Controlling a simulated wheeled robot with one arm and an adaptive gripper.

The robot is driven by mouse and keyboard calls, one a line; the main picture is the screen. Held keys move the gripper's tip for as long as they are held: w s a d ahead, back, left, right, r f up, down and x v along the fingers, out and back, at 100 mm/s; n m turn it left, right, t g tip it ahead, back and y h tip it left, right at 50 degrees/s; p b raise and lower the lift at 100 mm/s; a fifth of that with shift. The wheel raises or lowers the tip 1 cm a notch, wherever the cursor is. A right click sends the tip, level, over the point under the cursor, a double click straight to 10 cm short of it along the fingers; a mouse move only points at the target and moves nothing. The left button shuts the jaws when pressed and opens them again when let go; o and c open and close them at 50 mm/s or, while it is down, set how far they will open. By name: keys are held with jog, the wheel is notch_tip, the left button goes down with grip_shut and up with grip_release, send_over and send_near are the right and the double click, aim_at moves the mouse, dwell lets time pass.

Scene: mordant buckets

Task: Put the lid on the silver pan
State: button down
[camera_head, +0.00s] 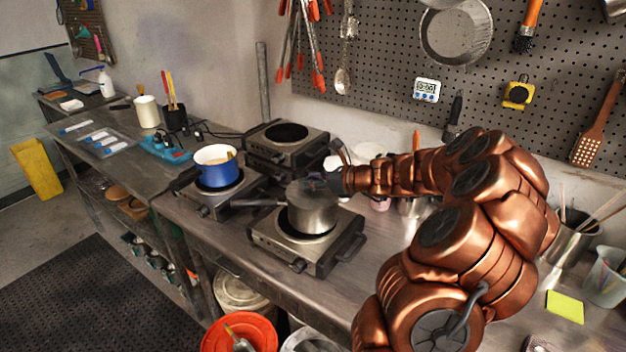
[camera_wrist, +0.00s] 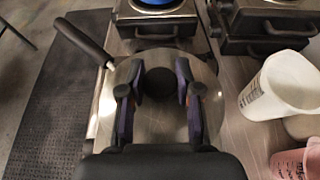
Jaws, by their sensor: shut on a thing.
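The silver pan (camera_head: 312,212) stands on the front hot plate in the head view, its handle pointing left. The lid (camera_wrist: 160,128) is a round grey disc with a dark knob (camera_wrist: 161,84). My gripper (camera_head: 328,184) is at the pan's top, and in the wrist view its two fingers (camera_wrist: 161,76) are closed on both sides of the knob. The lid covers the pan's opening as seen from above; the pan's dark handle (camera_wrist: 84,40) sticks out at upper left. I cannot tell whether the lid touches the rim all round.
A blue pot (camera_head: 216,167) sits on the neighbouring hot plate at left. Another hot plate (camera_head: 286,140) stands behind. A white measuring cup (camera_wrist: 283,88) and a pink cup (camera_wrist: 296,162) stand right of the lid. An orange bucket (camera_head: 240,333) is below the bench.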

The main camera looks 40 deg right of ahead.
jog(key=shift+f, duration=0.15)
jog(key=c, duration=0.7)
grip_release()
jog(key=v, duration=1.2)
jog(key=shift+d, duration=0.1)
